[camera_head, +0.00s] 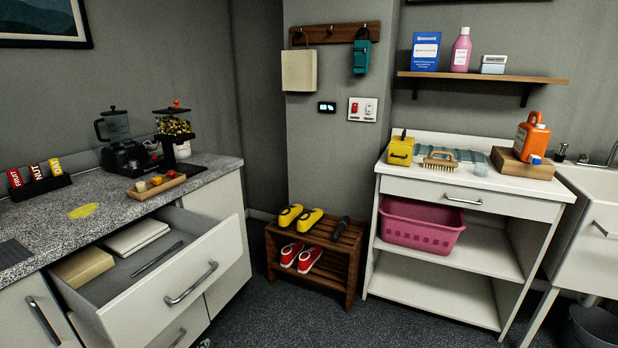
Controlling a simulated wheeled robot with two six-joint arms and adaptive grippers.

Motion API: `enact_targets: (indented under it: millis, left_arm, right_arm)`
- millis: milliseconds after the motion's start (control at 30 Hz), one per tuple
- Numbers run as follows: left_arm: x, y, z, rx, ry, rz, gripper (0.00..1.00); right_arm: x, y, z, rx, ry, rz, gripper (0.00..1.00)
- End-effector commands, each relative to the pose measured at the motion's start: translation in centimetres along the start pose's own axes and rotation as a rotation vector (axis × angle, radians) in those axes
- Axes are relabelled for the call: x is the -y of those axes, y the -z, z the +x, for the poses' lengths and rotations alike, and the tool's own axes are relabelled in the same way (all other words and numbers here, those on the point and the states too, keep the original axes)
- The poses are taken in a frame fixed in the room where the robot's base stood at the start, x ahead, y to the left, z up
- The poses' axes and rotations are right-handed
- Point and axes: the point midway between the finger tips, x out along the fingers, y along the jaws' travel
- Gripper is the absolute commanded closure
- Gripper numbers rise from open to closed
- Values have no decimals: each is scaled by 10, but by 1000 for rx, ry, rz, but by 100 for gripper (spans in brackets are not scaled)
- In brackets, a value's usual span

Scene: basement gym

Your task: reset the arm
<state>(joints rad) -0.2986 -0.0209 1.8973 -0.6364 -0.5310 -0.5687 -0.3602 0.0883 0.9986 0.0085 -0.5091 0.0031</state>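Neither of my grippers shows clearly in the head view, and I cannot see either arm. The task names no object. A drawer (215,255) under the left counter stands open. Inside it lie a tan box (83,267), a pale folded item (135,237) and a thin dark rod (157,257).
The open drawer juts out from the speckled counter (40,222) at left. A wooden shoe rack (342,262) stands at the middle back. A white cabinet (435,295) with a pink basket (422,226) stands at right. Dark floor (300,325) is clear in front.

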Motion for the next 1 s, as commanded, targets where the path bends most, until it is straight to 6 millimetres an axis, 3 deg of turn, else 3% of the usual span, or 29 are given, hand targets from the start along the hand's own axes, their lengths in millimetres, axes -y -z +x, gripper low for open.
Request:
enact_targets:
  millis: [33,133,300,400,600,700,800,833,1000]
  left_arm:
    - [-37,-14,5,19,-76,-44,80]
    - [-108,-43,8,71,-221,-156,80]
    - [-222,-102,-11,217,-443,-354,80]
    - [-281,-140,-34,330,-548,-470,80]
    - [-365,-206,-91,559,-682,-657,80]
    - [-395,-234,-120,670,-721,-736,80]
    - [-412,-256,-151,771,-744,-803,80]
    - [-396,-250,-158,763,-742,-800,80]
    - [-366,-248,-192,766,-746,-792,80]
  right_arm:
    - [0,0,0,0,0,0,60]
    - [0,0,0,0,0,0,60]
    - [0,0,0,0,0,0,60]
    - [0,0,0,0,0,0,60]
    - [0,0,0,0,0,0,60]
    - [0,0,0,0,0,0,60]
    - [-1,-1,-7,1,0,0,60]
    - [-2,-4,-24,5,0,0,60]
    - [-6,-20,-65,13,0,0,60]
